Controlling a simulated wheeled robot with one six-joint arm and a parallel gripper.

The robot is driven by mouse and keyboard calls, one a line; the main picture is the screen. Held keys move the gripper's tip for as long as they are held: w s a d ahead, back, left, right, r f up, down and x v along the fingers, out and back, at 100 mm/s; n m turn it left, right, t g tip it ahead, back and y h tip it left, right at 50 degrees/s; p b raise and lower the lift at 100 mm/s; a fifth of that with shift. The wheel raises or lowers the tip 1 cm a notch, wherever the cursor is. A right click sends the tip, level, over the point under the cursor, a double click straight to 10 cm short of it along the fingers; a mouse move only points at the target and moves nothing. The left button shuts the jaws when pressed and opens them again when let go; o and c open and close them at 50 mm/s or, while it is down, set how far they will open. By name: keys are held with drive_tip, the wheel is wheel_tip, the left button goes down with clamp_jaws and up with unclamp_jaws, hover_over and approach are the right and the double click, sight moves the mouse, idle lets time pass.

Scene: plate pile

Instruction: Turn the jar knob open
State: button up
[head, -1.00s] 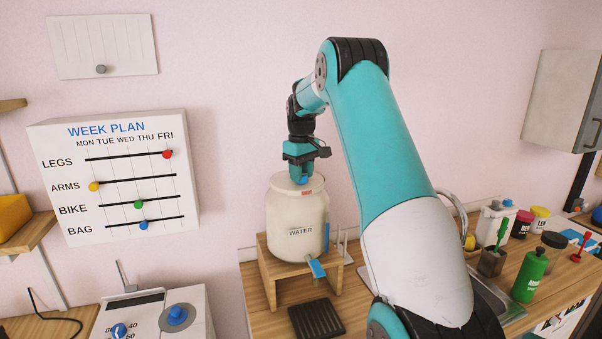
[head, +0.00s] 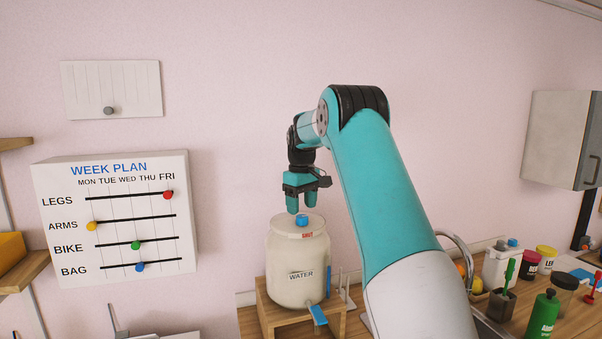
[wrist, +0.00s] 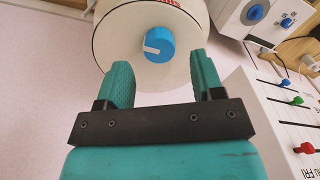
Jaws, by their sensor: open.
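The cream jar labelled WATER (head: 297,262) stands upright on a wooden stand (head: 265,301). Its blue knob (head: 302,219) sits on top of the lid, with a red label beside it. In the wrist view the knob (wrist: 160,44) shows a white pointer mark directed to the left. My gripper (head: 301,209) points down just above the lid. It is open and empty, and its teal fingers (wrist: 163,75) are apart with the knob seen beyond and between them. The fingers look clear of the knob. A blue tap (head: 318,315) is low on the jar's front.
The white week plan board (head: 115,220) with coloured sliders hangs on the wall to the left. A green bottle (head: 543,317), a dark holder (head: 502,304) and small jars crowd the counter at right. The air around the jar's lid is free.

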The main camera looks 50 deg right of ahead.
sight(301, 216)
wheel_tip(301, 216, up, 14)
drive_tip(key=shift+r, duration=0.25)
drive_tip(key=shift+a, duration=0.1)
idle(0.5)
